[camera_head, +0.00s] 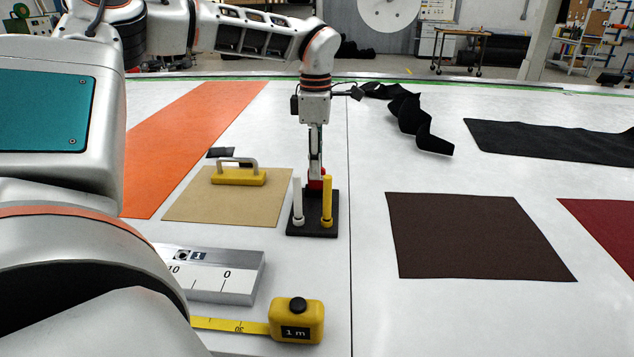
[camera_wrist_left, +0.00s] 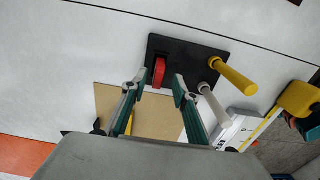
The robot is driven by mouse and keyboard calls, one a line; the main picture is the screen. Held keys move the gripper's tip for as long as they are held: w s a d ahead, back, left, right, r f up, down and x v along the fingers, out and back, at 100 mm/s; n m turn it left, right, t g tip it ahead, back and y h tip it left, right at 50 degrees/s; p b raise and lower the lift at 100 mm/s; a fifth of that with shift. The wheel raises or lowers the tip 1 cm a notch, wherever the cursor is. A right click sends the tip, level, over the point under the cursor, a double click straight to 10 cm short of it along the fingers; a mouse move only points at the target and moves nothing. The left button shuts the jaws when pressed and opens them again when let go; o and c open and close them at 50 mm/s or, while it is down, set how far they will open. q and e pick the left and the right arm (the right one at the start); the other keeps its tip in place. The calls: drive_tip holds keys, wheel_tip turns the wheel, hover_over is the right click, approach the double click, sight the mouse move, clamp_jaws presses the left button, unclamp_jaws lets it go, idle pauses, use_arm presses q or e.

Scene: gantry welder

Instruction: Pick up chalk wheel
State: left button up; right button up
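A small red wheel-shaped part, which looks like the chalk wheel (camera_head: 318,184), stands on a black base plate (camera_head: 312,232). It also shows edge-on in the left wrist view (camera_wrist_left: 159,71). A white stick (camera_head: 297,200) and a yellow stick (camera_head: 327,200) stand upright on the same plate, nearer the head camera. My left gripper (camera_head: 316,170) points down over the red part from behind the sticks. In the left wrist view its fingers (camera_wrist_left: 160,88) are apart and empty, with the red part between and just beyond their tips. Contact cannot be told. My right gripper is not in view.
A metal ruler block (camera_head: 235,280) and yellow tape measure (camera_head: 297,320) lie in front. Brown sheet (camera_head: 475,235) and curled black strip (camera_head: 420,125) are right. White table is clear between.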

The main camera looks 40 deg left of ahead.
use_arm(q)
wheel_tip(320, 180, down, 4)
drive_tip(key=shift+w+r, duration=0.1)
drive_tip(key=shift+w, duration=0.05)
clamp_jaws()
drive_tip(key=shift+r, duration=0.15)
wheel_tip(320, 180, up, 20)
drive_tip(key=p, duration=0.1)
idle(0.6)
